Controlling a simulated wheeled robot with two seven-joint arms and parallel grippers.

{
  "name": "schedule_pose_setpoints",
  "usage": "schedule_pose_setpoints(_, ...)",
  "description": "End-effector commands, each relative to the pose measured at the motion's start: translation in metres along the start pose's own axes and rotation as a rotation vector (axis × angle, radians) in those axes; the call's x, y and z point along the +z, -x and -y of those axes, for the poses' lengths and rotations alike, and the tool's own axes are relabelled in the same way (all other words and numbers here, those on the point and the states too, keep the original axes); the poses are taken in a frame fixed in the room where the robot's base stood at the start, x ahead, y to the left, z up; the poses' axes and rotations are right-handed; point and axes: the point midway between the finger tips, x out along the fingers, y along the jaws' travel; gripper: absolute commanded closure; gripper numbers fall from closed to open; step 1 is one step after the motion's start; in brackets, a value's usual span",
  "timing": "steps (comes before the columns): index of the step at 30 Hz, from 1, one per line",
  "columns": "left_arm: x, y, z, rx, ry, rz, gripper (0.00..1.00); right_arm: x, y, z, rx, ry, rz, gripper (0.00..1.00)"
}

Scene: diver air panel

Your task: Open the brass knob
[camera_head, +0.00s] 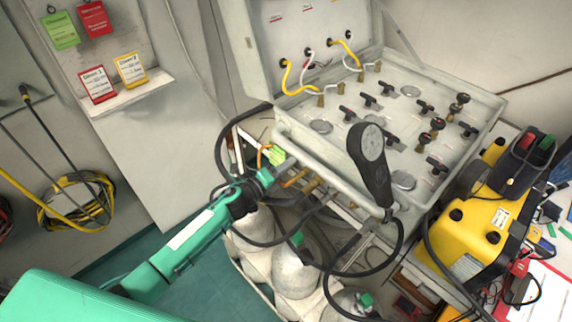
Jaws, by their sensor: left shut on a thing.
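My left gripper (272,170) reaches in from the lower left to the front edge of the grey air panel (440,185). It is shut at the row of brass fittings under that edge, on what seems to be the brass knob. The fingers and a small yellow-green piece (277,155) hide most of the held part, so its turn position cannot be told. Other brass fittings (314,186) stick out just right of the gripper. My right gripper is not in view.
Black hoses loop below, around grey cylinders (294,270). Black valve handles (369,99) cover the panel top. A yellow machine (482,220) stands at the right. Open floor (215,275) shows below my arm.

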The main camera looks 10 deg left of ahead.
Motion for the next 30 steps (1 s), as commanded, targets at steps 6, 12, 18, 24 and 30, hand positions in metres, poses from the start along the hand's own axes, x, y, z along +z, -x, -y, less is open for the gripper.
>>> schedule_pose_setpoints(6, 0.000, 0.000, 0.001, 0.001, 0.190, 0.004, 1.00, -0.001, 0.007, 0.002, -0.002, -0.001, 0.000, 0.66)
schedule_pose_setpoints(12, 0.000, 0.000, 0.000, 0.001, 0.328, 0.006, 1.00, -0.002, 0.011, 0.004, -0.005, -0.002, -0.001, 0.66)
schedule_pose_setpoints(18, 0.000, 0.000, 0.000, 0.001, 0.416, 0.008, 1.00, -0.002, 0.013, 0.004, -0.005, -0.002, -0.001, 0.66)
schedule_pose_setpoints(24, 0.000, 0.000, -0.001, 0.001, 0.461, 0.009, 1.00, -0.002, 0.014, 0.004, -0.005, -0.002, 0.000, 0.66)
schedule_pose_setpoints(30, 0.000, 0.000, -0.001, 0.001, 0.472, 0.009, 1.00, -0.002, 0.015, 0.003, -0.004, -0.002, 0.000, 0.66)
